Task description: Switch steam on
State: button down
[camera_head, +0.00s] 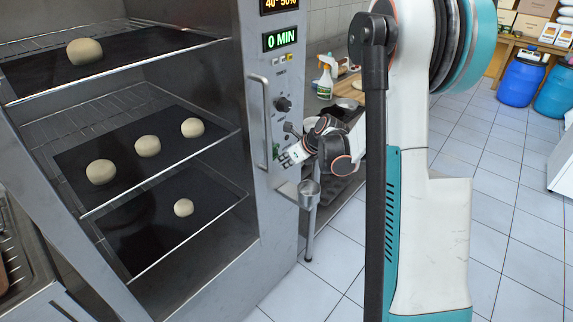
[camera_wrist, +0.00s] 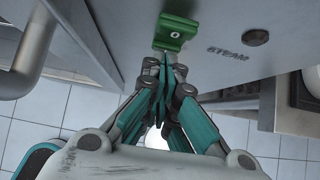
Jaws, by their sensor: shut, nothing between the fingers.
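The steam switch is a green rocker (camera_wrist: 176,32) marked with a 0, on the oven's grey panel near a STEAM label (camera_wrist: 228,53) in the wrist view. My gripper (camera_wrist: 165,60) is shut and empty, its fingertips right at the rocker's lower edge. I cannot tell whether they touch it. In the head view my gripper (camera_head: 284,160) is at the lower part of the oven's control panel (camera_head: 261,65), and a bit of green (camera_head: 276,151) shows beside it.
The oven's vertical handle (camera_head: 266,125) stands left of my gripper, with a knob (camera_head: 283,104) above. Dough balls sit on trays in the oven (camera_head: 148,146). A counter with a spray bottle (camera_head: 325,80) is behind.

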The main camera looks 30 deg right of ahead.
jog(key=shift+p, duration=0.3)
jog(key=shift+r, duration=0.1)
jog(key=shift+r+p, duration=0.45)
jog(key=shift+r, duration=0.25)
